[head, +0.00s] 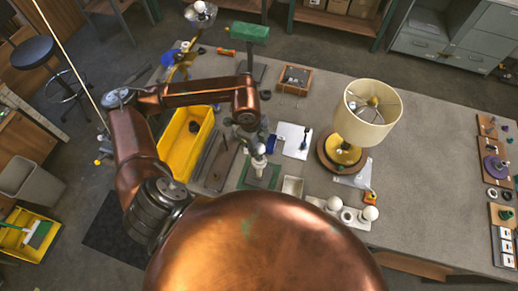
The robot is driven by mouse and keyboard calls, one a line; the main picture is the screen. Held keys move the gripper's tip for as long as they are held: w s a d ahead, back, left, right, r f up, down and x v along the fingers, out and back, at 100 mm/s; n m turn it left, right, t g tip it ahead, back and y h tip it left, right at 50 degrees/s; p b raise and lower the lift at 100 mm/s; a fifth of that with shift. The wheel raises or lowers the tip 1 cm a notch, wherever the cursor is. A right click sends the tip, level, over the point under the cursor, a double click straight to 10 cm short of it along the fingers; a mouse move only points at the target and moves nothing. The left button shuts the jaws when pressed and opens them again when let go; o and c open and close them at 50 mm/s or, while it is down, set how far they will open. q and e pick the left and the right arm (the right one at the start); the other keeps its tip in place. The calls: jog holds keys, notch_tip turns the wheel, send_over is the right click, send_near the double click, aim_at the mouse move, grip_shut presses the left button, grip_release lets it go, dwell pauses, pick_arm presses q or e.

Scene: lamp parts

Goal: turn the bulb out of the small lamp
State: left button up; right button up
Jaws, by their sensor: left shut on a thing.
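The small lamp (259,170) is a small pale upright piece standing on a green mat (270,180) near the front of the bench. My left gripper (258,150) comes down from above onto its top. It is shut on the bulb there, which the fingers mostly hide. I cannot tell how far the bulb is turned in its socket. My right gripper is not in view.
A large lamp with a cream shade (383,130) stands to the right. White bulbs (370,213) lie in a tray at the front edge. A yellow bin (188,140) stands left of the mat. A white sheet (290,137) lies behind it. The bench's right middle is clear.

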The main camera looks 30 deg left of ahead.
pick_arm(q)
jog(key=shift+r, duration=0.35)
jog(key=shift+r, duration=0.15)
jog(key=shift+r+p, duration=1)
jog(key=shift+r, duration=0.9)
